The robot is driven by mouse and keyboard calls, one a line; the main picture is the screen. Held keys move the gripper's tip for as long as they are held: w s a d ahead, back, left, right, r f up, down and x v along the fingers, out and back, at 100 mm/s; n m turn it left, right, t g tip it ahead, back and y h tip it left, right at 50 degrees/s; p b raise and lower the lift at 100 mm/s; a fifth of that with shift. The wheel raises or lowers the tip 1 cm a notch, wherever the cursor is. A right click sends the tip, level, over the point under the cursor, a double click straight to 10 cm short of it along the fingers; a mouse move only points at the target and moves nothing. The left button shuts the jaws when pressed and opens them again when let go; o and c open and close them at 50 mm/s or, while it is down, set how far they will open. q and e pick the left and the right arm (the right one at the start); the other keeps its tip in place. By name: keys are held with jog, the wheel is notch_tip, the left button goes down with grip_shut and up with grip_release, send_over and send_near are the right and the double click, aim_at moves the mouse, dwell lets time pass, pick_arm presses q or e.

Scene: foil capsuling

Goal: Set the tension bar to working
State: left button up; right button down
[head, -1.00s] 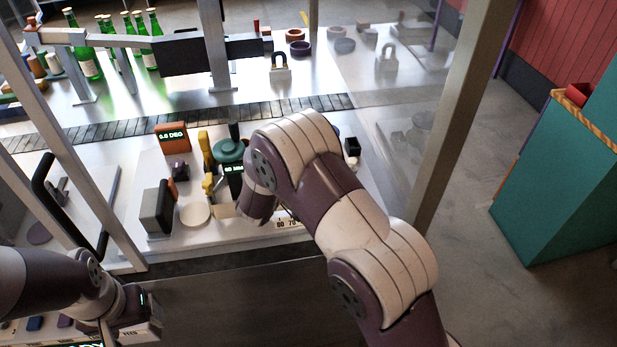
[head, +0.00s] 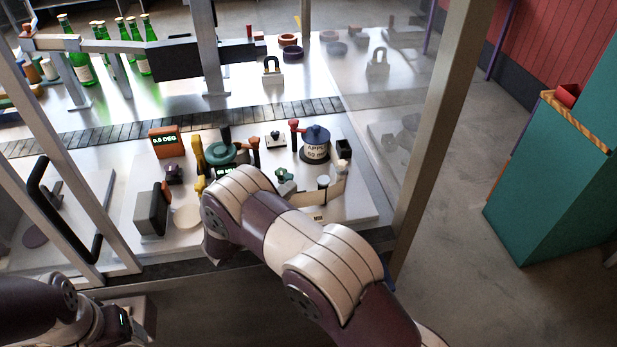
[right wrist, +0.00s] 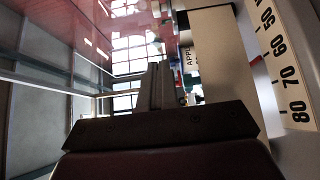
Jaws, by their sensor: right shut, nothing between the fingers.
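I cannot tell for sure which part is the tension bar. In the head view a yellow lever (head: 198,152) stands beside a green round wheel (head: 224,152), and a red-knobbed lever (head: 294,127) stands by a blue-topped pot (head: 316,143). My right gripper is hidden behind my right arm in the head view. In the right wrist view my right gripper (right wrist: 162,86) is shut and empty, with a numbered scale (right wrist: 280,65) to its right. My left gripper (head: 125,322) is partly visible at the lower left; its fingers are unclear.
An orange display (head: 165,141) and a grey box (head: 152,210) stand on the left of the bench. A conveyor (head: 180,124) runs behind. Green bottles (head: 142,55) stand at the back. Frame posts (head: 440,120) and a door handle (head: 62,208) flank the bench.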

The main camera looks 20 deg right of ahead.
aim_at(326, 177)
jog(key=p+x, duration=0.1)
jog(key=x, duration=0.2)
jog(key=s+p+x, duration=0.1)
jog(key=p+x, duration=0.1)
jog(key=x, duration=0.2)
jog(key=p+x, duration=0.2)
jog(key=x, duration=0.2)
jog(key=shift+s+d+r, duration=0.2)
jog(key=shift+s+d, duration=0.1)
jog(key=shift+d, duration=0.05)
jog(key=shift+s+d+f+p, duration=0.1)
jog(key=shift+s+d+p, duration=0.15)
jog(key=shift+d+p, duration=0.25)
jog(key=shift+d+f, duration=0.1)
jog(key=shift+d, duration=0.1)
